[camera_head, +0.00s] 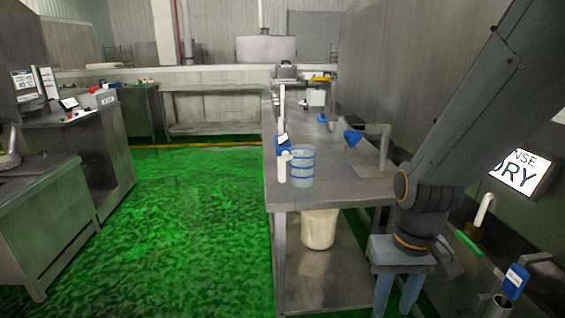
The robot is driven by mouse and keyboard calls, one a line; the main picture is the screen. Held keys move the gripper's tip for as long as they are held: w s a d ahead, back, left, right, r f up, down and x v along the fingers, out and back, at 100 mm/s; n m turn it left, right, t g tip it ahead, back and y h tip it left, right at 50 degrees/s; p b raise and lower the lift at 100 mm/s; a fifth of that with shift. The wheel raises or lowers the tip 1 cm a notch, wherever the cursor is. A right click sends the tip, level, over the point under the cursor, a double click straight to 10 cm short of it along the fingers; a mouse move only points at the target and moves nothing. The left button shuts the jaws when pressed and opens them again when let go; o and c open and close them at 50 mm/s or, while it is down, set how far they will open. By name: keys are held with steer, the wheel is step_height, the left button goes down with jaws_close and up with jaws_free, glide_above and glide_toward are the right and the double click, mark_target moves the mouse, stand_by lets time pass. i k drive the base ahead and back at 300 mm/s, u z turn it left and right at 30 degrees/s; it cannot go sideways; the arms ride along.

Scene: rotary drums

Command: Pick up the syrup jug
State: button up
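A translucent jug (301,168) with blue bands stands upright near the left front of the long steel table (340,190). It carries no readable label, so I cannot confirm that it is the syrup jug. A white upright post with a blue part (282,145) stands just left of it and partly overlaps it. My gripper (397,298) hangs at the lower right, beside the table's right front corner and well apart from the jug. Its two blue-grey fingers point down with a gap between them, and nothing shows in the gap. The fingertips are near the bottom edge of the picture.
A cream bucket (319,229) sits on the table's lower shelf. A blue funnel (353,138) and a grey stand (384,148) are right of the jug. A sink area with a green-handled tool (468,243) is at right. The green floor (190,220) at left is open.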

mark_target(302, 157)
steer(key=u, duration=0.6)
steer(key=i, duration=0.95)
steer(key=u, duration=0.7)
